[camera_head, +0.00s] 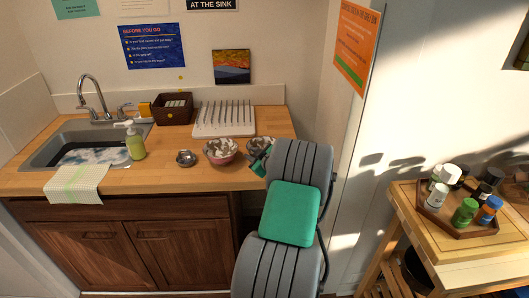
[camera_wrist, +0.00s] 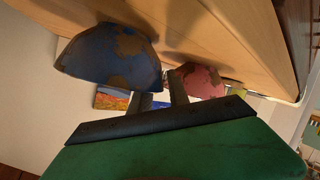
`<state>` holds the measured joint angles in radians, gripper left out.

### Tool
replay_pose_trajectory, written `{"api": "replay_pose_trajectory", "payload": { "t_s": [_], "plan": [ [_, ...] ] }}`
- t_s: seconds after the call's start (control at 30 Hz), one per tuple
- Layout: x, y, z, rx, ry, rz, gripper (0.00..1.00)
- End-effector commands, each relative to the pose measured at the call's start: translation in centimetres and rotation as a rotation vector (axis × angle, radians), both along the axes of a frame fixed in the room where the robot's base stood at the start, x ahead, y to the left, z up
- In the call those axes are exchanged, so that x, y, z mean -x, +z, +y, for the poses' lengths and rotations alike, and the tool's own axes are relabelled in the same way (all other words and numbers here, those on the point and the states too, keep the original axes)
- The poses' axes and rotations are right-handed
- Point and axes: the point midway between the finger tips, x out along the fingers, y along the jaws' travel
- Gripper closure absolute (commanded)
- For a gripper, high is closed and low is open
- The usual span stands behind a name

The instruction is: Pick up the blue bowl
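The blue bowl (camera_head: 258,140) with brown patches sits upright at the right end of the wooden counter, partly hidden by my arm in the head view. In the wrist view the blue bowl (camera_wrist: 108,55) is large at the upper left. My gripper (camera_wrist: 163,92) is open, its two dark fingers apart. The rim's right end is close to the left finger; I cannot tell whether the rim lies between the fingers. In the head view my gripper (camera_head: 261,158) is at the bowl's near side.
A pink bowl (camera_head: 221,152) stands left of the blue bowl and also shows in the wrist view (camera_wrist: 202,80). A wall is close at the right.

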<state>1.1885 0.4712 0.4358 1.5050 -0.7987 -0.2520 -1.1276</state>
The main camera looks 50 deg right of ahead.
Motion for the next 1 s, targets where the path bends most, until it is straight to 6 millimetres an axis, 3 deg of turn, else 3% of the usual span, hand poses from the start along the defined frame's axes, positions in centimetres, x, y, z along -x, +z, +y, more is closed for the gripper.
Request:
{"api": "replay_pose_trajectory", "payload": {
  "t_s": [0.23, 1.0],
  "plan": [
    [0.04, 0.0, -0.01, 0.0, 0.0, 0.001, 1.0],
    [0.08, -0.02, -0.05, 0.0, -0.002, 0.001, 1.0]
  ]
}}
